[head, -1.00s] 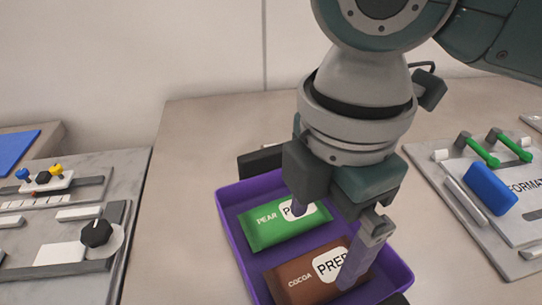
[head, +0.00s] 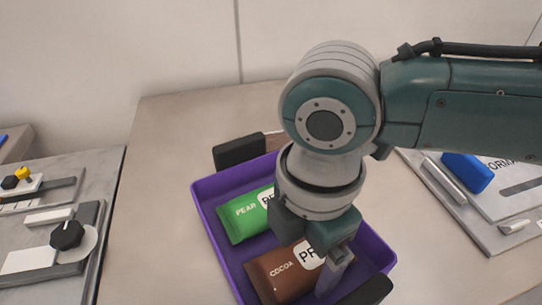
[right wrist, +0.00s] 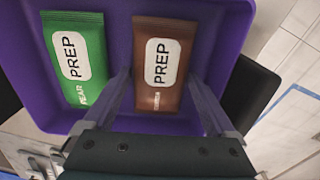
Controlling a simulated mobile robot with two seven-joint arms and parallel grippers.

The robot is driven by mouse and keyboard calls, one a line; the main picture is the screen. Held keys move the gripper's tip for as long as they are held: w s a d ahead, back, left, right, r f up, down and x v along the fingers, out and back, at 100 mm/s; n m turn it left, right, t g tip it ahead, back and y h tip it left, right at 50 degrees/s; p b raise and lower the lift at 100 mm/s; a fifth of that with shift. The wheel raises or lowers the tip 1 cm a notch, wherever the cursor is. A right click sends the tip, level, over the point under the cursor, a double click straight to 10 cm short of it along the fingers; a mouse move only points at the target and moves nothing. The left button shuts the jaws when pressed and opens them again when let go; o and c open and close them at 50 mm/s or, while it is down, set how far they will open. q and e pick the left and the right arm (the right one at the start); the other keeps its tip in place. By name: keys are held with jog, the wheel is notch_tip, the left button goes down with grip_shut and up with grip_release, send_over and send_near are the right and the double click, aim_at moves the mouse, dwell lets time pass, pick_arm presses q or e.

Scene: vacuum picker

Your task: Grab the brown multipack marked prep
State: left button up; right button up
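The brown multipack marked PREP and COCOA (head: 281,275) lies flat in the purple tray (head: 208,218). In the right wrist view the brown multipack (right wrist: 158,64) shows upright between my two fingers. My right gripper (right wrist: 160,82) is open, with one finger on each long side of the brown multipack. Whether the fingers touch it I cannot tell. In the head view my right gripper (head: 312,268) hides the pack's right part. A green PEAR pack marked PREP (head: 245,217) lies beside it; it also shows in the right wrist view (right wrist: 76,65). My left gripper is not in view.
The tray has black handles at its far end (head: 239,151) and near end (head: 368,291). A panel with a black knob (head: 67,235) is at left. A panel with a blue block (head: 467,172) is at right.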

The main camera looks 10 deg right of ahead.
jog(key=c, duration=1.1)
jog(key=shift+r, duration=0.15)
jog(key=shift+c, duration=0.2)
